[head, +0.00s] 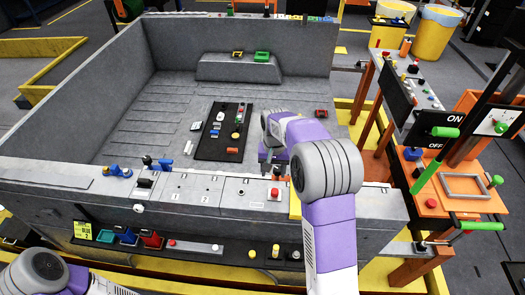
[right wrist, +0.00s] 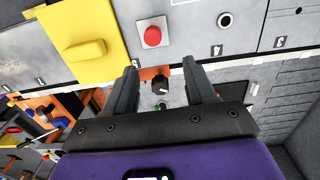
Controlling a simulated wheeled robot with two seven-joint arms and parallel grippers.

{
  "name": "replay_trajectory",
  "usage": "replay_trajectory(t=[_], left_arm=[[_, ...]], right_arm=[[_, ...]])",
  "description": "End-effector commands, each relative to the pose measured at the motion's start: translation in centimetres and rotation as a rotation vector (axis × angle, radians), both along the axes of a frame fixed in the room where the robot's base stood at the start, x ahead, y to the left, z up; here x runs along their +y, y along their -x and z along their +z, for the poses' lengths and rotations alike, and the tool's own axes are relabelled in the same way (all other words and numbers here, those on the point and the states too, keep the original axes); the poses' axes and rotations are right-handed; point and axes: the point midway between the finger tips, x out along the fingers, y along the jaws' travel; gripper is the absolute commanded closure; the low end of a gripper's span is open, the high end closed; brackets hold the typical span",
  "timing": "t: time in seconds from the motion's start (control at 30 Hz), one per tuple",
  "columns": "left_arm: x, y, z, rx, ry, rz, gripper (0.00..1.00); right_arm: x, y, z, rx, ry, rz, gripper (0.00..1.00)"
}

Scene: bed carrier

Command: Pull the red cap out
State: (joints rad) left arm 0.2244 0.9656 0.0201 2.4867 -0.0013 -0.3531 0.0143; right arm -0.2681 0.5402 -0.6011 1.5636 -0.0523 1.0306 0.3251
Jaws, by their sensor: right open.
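A round red cap (head: 275,192) stands out from the grey front ledge of the bed. It also shows in the right wrist view (right wrist: 152,35), on a pale plate just beyond the fingertips. My right gripper (right wrist: 160,68) is open and empty, its two fingers spread. The cap is ahead of the gap between them and apart from both. In the head view my right gripper (head: 273,155) is partly hidden by its own arm, above the ledge. My left arm shows only at the lower left; its gripper is out of frame.
A black knob (right wrist: 160,84) shows between the fingers. A yellow handle (right wrist: 85,50) is left of the cap and a dark round socket (right wrist: 224,20) is right of it. A black board (head: 222,132) with small parts lies in the bed. An orange side table (head: 440,180) stands at right.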

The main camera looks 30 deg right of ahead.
Motion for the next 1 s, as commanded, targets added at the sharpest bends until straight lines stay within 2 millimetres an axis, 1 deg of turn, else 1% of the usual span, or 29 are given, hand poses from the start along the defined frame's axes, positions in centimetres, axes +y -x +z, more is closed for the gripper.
replay_trajectory(t=[0.13,0.27,0.47,0.83,1.0], left_arm=[[0.0,0.2,-0.2,0.005,0.001,-0.001,0.57],[0.0,0.3,-0.8,0.006,0.000,-0.001,0.57],[0.0,0.2,-2.3,0.004,0.000,-0.001,0.57],[0.0,0.3,-5.5,0.004,0.001,0.000,0.57],[0.0,0.3,-6.2,0.004,0.001,0.000,0.57]], right_arm=[[-0.1,0.1,-0.2,-0.001,-0.001,-0.001,0.45],[0.0,0.1,-0.9,-0.001,-0.002,0.000,0.45],[0.0,0.1,-2.6,-0.001,-0.002,0.000,0.45],[0.0,0.1,-6.4,-0.003,-0.002,0.002,0.45],[0.0,0.2,-7.8,0.000,-0.002,0.002,0.45]])
